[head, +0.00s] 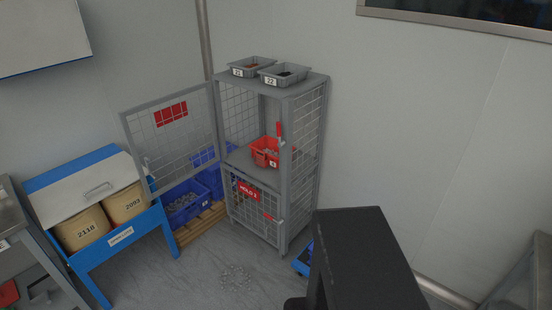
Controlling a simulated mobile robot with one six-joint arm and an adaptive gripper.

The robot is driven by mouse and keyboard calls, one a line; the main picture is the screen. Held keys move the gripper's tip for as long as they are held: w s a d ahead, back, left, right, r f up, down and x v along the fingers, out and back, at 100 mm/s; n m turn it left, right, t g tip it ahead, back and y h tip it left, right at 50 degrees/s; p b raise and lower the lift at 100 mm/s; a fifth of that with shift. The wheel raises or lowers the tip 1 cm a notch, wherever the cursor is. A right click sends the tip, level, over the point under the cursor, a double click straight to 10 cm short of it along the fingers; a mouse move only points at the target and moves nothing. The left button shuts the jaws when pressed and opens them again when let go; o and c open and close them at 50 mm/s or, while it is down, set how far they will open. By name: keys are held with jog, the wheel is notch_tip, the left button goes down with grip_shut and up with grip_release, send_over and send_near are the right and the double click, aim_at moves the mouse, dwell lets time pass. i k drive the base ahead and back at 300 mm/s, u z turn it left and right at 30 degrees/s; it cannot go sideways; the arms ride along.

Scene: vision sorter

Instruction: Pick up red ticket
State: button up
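A small upright red strip (279,130) shows at the front post of the upper cage compartment, just above a red bin (262,154). A smaller red mark (268,216) shows on the lower cage door beside the red HOLD 2 sign (248,191). I cannot tell which of these, if any, is the red ticket. My gripper is not in view.
The upper mesh door (172,136) of the grey cage (288,215) stands open to the left. Two grey trays sit on top. A blue bench (91,267) with two drums and blue crates (184,206) stand left. Floor in front (190,280) holds scattered small pieces.

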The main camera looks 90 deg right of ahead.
aim_at(260, 154)
jog(key=u, duration=0.75)
jog(key=k, duration=0.25)
jog(key=z, duration=2.8)
jog(key=i, duration=0.95)
jog(key=u, duration=0.05)
jog(key=k, duration=0.1)
jog(key=z, duration=0.25)
